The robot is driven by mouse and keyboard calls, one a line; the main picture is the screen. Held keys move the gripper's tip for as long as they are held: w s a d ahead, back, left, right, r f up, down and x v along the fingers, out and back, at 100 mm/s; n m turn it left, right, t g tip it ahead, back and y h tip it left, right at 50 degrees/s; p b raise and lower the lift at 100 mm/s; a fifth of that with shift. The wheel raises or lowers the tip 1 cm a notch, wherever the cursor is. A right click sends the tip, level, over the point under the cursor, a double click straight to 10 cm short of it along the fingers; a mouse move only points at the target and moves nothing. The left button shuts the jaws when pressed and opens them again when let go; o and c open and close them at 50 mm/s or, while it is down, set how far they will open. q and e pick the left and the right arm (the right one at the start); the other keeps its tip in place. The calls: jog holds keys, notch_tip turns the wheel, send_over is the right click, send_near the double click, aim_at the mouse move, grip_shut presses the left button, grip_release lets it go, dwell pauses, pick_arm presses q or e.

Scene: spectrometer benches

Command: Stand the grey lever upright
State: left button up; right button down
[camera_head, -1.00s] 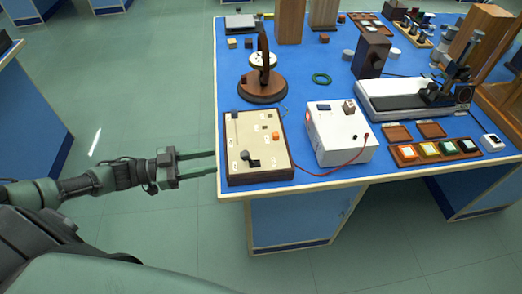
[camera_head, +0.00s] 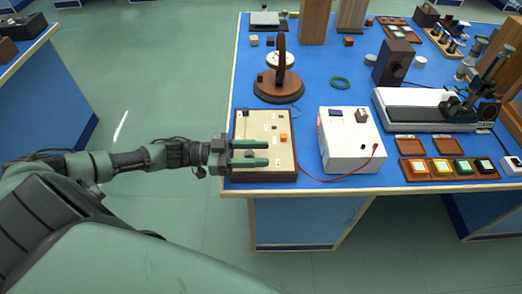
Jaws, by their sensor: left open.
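The tan control panel (camera_head: 283,158) with a dark wooden frame lies at the near left corner of the blue bench. My left gripper (camera_head: 267,153) reaches over its lower part from the left, fingers apart. The grey lever (camera_head: 249,154) on the panel is mostly hidden by the gripper; a small dark part shows between the fingers. I cannot tell its tilt now or whether a finger touches it. My right gripper is not in view.
An orange button (camera_head: 283,137) and a dark knob (camera_head: 246,113) are on the panel. A white box (camera_head: 350,145) with a red cable stands right of it. A round wooden stand (camera_head: 279,88) is behind. The floor left of the bench is clear.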

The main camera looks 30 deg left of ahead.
pick_arm(q)
jog(key=shift+w+d, duration=0.15)
jog(key=shift+d, duration=0.15)
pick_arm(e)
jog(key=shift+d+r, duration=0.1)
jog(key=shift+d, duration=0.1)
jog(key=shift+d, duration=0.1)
pick_arm(q)
grip_shut()
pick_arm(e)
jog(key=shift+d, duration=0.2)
